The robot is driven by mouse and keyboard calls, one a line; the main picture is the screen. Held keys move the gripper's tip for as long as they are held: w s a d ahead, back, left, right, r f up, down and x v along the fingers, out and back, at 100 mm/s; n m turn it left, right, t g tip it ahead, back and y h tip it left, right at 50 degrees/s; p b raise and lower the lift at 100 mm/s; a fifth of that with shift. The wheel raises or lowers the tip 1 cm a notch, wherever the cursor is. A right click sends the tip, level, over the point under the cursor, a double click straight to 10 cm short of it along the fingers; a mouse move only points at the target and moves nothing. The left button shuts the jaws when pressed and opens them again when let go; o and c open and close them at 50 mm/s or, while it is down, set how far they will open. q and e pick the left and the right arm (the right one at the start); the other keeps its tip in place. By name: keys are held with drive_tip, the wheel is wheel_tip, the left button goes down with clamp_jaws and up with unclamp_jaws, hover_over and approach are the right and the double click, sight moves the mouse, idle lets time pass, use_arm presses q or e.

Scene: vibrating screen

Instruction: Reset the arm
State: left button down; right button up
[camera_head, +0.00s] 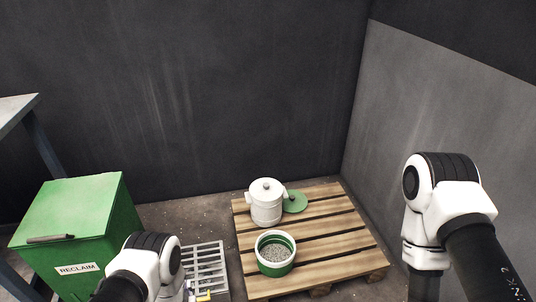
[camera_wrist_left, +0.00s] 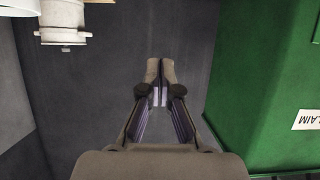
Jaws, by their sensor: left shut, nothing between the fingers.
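My left arm (camera_head: 150,262) is folded low at the bottom of the head view, in front of the green bin. Only a small part of its gripper shows there, at the bottom edge beside the grate. In the left wrist view my left gripper (camera_wrist_left: 160,72) is shut and empty, with its fingertips together over bare dark floor. It is apart from the green bin at the right of that view. My right arm (camera_head: 436,205) is bent at the right of the head view. Its gripper is out of view.
The green bin (camera_head: 77,215) labelled RECLAIM stands at left. A metal grate (camera_head: 207,264) lies beside a wooden pallet (camera_head: 330,232). On the pallet are a white lidded container (camera_head: 266,207), a green disc (camera_head: 296,202) and a green-and-white bucket (camera_head: 275,267) of grey granules. Dark walls enclose the back.

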use_arm(q)
drive_tip(key=s+a+r+g+h, duration=0.1)
drive_tip(key=s+r+g, duration=0.3)
drive_tip(key=s+r, duration=0.3)
drive_tip(key=s+d+r+m+g+h, duration=0.15)
drive_tip(key=s+g, duration=0.25)
drive_tip(key=s, duration=0.7)
drive_tip(key=s+d+r+m+g+h, duration=0.15)
drive_tip(key=s+g, duration=0.25)
drive_tip(key=s, duration=0.6)
wheel_tip(320, 180, up, 21)
drive_tip(key=s+p, duration=0.1)
drive_tip(key=p, duration=1.9)
drive_tip(key=shift+a+r+g+y+p, duration=0.15)
drive_tip(key=shift+a+g+y+p, duration=0.05)
drive_tip(key=shift+g+y+p, duration=0.2)
